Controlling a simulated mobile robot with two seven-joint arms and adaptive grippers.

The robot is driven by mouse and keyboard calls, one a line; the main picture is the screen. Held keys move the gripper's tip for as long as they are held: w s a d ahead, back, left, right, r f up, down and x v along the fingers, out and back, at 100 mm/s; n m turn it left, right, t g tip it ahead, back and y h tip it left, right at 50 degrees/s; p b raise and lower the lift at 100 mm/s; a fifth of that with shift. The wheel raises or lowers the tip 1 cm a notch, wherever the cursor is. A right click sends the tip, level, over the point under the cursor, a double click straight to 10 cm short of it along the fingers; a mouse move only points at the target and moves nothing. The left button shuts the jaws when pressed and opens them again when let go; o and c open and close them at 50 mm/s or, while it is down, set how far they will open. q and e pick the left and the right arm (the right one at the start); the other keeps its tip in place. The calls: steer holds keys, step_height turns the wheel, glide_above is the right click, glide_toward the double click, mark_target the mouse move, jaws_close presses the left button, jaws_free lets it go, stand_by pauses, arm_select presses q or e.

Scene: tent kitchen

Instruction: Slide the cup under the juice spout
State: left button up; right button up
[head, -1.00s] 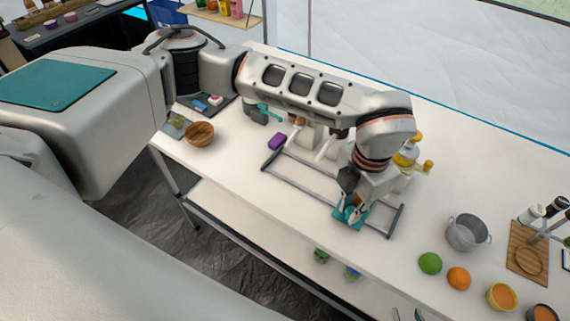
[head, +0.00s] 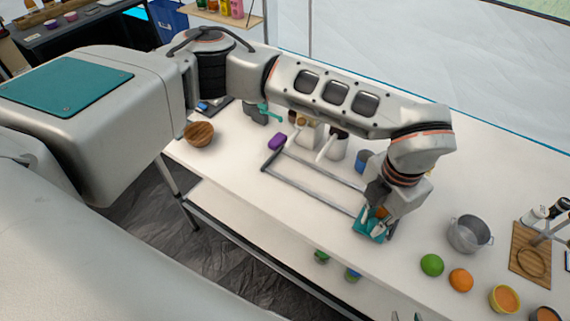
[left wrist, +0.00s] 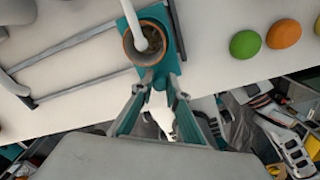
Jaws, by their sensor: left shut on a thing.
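The cup (left wrist: 143,58) has an orange-brown rim and stands on a teal sled (left wrist: 172,50) in the left wrist view. In the head view, the cup (head: 382,211) shows partly beside my arm. A white curved tube (left wrist: 136,18), apparently the juice spout, overlaps the cup's opening; its height above the cup is unclear. My left gripper (head: 371,227) is shut on the near part of the teal sled, at the right end of the grey rails (head: 315,190).
A green fruit (head: 432,265), an orange (head: 461,280) and a metal pot (head: 470,234) stand right of the rails. White and blue containers stand behind the rails. The front table strip is clear.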

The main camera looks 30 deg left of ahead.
arm_select(q)
steer(key=o, duration=0.9)
steer(key=shift+c, duration=0.2)
